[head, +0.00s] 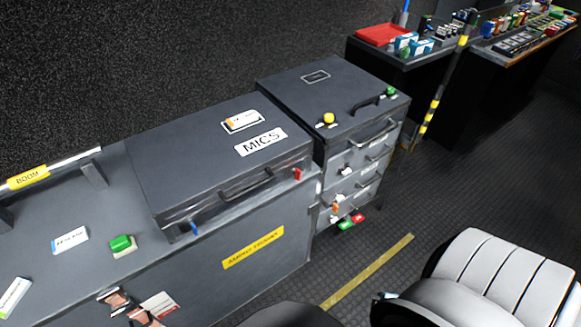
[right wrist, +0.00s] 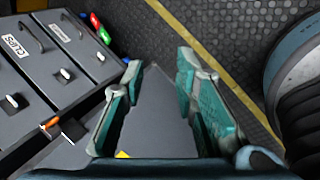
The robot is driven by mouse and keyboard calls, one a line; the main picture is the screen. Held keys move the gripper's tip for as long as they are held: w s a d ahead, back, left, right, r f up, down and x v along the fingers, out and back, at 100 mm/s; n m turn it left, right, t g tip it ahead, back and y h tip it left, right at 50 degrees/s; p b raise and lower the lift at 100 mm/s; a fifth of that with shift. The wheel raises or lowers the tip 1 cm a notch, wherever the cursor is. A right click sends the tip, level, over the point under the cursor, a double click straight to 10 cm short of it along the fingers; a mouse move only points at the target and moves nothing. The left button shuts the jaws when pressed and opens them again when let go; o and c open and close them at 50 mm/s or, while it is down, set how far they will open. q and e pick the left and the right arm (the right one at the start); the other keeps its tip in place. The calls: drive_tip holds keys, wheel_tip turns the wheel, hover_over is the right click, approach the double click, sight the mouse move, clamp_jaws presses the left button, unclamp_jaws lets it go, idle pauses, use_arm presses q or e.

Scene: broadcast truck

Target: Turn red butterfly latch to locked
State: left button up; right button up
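A small red latch (head: 298,174) stands upright on the front of the dark case labelled MICS (head: 195,140), near its right end. A blue latch (head: 194,228) is on the same front, near the left end. Whether the red latch is locked cannot be told. My right gripper (right wrist: 160,68) is open and empty in the right wrist view, its two teal fingers apart, with a drawer unit to the left. The red latch cannot be made out in that view. My left gripper is not in view.
The drawer unit (head: 320,85) stands right of the case, with white and orange knobs and red and green pieces low down. A white ribbed object (head: 510,275) is at lower right. Open floor with a yellow stripe (head: 370,270) lies between. A green button (head: 121,243) sits left.

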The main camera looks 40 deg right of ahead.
drive_tip(key=w+d+r+n+t+h+b, duration=0.2)
drive_tip(key=w+d+n+t+b, duration=0.25)
drive_tip(key=w+d+n, duration=0.4)
drive_tip(key=w+d+r+n+t+b, duration=0.3)
drive_tip(key=w+r+n+b, duration=0.2)
drive_tip(key=w+r, duration=0.25)
drive_tip(key=w+a+r+n+t+y+b, duration=0.5)
drive_tip(key=w+a+r+n+t+b, duration=0.3)
drive_tip(key=a+r+n, duration=0.5)
drive_tip(key=p, duration=0.1)
approach(297, 174)
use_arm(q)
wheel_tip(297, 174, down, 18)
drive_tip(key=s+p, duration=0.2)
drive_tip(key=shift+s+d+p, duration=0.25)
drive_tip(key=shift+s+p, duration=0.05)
use_arm(e)
drive_tip(key=w+d+r, duration=0.1)
drive_tip(key=w+r, duration=0.1)
drive_tip(key=w, duration=0.6)
drive_tip(key=shift+n+g+y, duration=0.4)
drive_tip(key=shift+n+g, duration=0.05)
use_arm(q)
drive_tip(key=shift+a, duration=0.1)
use_arm(e)
drive_tip(key=shift+w, duration=0.1)
